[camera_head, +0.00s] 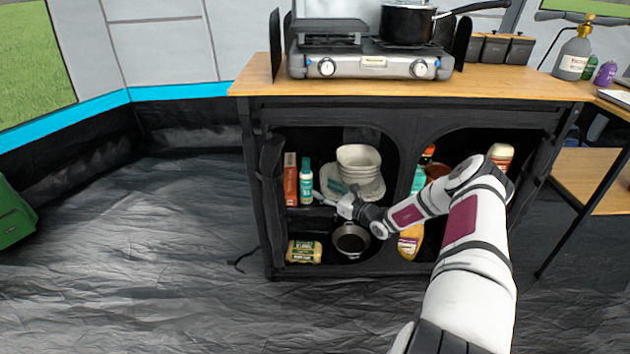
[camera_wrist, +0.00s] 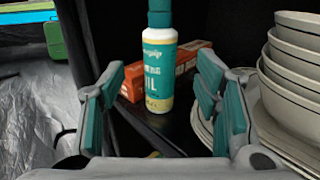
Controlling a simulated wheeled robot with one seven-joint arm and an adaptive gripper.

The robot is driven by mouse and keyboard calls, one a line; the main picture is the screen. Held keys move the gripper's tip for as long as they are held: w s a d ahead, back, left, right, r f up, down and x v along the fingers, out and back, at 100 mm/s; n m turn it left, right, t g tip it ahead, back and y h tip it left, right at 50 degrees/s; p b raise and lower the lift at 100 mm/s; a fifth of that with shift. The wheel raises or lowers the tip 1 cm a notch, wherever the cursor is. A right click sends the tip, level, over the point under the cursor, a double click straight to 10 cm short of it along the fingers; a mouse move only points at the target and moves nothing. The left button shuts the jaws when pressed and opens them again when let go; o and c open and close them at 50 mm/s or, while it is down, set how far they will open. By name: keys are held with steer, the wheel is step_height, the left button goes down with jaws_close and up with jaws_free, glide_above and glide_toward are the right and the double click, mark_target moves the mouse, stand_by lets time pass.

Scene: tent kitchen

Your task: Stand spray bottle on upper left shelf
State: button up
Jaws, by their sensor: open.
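The likely spray bottle (camera_head: 306,184), teal and white with a teal cap, stands upright on the upper left shelf (camera_head: 311,212) of the cabinet. In the wrist view the bottle (camera_wrist: 158,72) shows upright on the dark shelf (camera_wrist: 165,137), in front of an orange box. My gripper (camera_head: 328,203) reaches into the left compartment, just right of the bottle in the head view. In the wrist view my gripper (camera_wrist: 162,92) is open, its teal-padded fingers apart on either side of the bottle, with gaps visible. No spray trigger is visible.
The orange box (camera_wrist: 190,56) is close behind the bottle. Stacked bowls (camera_wrist: 292,70) and plates (camera_wrist: 270,147) stand close to the right finger. Below are a jar (camera_head: 304,252) and a pot (camera_head: 350,240). The cabinet's fabric side is at left.

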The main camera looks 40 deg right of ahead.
steer(key=s+a+r+n+g+y, duration=0.3)
steer(key=a+r+n+g+y, duration=0.45)
steer(key=a+r+n, duration=0.75)
steer(key=s+a+r+n+g, duration=0.35)
steer(key=s+a+r, duration=0.2)
steer(key=a, duration=0.35)
steer(key=s+a+r+n+g, duration=0.35)
steer(key=s+a+r, duration=0.2)
steer(key=a, duration=0.25)
steer(key=s+a+r+n+g+h, duration=0.2)
steer(key=s+a+r+n+h, duration=0.15)
steer(key=s, duration=0.55)
steer(key=s+a+r+n+g+h, duration=0.25)
steer(key=s+r, duration=0.25)
steer(key=s, duration=0.5)
steer(key=s+d+n+h, duration=0.2)
steer(key=s+n, duration=0.1)
steer(key=s, duration=0.6)
steer(key=s+d+n+t+h, duration=0.1)
steer(key=s+d+n+h, duration=0.1)
steer(key=s, duration=0.7)
steer(key=shift+d+f+n+t+h, duration=0.15)
steer(key=shift+d+n+t+h, duration=0.15)
steer(key=shift+d+n+h, duration=0.25)
